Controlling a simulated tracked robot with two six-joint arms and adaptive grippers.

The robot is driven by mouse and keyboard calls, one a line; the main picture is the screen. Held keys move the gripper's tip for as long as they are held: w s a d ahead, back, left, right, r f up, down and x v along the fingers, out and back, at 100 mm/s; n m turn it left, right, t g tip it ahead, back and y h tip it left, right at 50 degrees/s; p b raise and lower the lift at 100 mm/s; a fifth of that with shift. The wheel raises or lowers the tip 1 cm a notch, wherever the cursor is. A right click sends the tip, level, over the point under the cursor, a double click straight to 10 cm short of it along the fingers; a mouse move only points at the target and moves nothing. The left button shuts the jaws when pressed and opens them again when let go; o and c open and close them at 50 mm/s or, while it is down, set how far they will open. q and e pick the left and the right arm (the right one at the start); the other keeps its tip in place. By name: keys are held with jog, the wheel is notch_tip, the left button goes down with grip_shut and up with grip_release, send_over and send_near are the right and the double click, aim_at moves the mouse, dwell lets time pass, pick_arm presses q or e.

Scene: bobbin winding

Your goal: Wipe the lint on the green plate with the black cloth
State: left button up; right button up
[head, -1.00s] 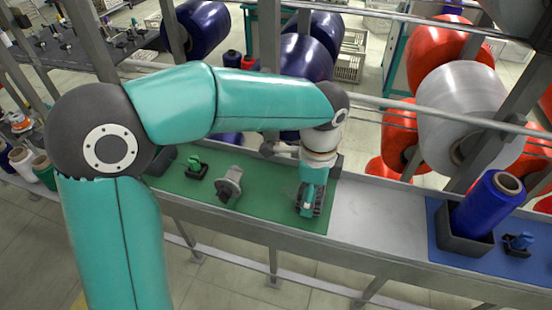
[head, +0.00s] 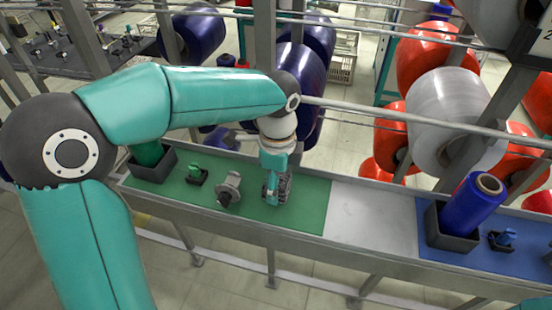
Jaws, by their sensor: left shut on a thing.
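The green plate (head: 308,205) lies on the left part of the long grey bench. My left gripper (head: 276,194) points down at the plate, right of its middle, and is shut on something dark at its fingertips. This fits the black cloth, but the fingers and their dark parts make its outline hard to tell. I cannot tell whether it touches the plate. No lint can be made out at this size. My right gripper is out of view.
On the plate stand a grey spindle part (head: 229,188), a small green clamp (head: 196,174) and a dark holder (head: 153,168) with a green bobbin. A bare grey strip (head: 370,215) separates it from the blue plate (head: 405,240) with a blue bobbin (head: 472,205). Rails run behind.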

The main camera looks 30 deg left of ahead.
pick_arm(q)
jog(key=shift+r+p, duration=1.95)
jog(key=shift+r, duration=0.6)
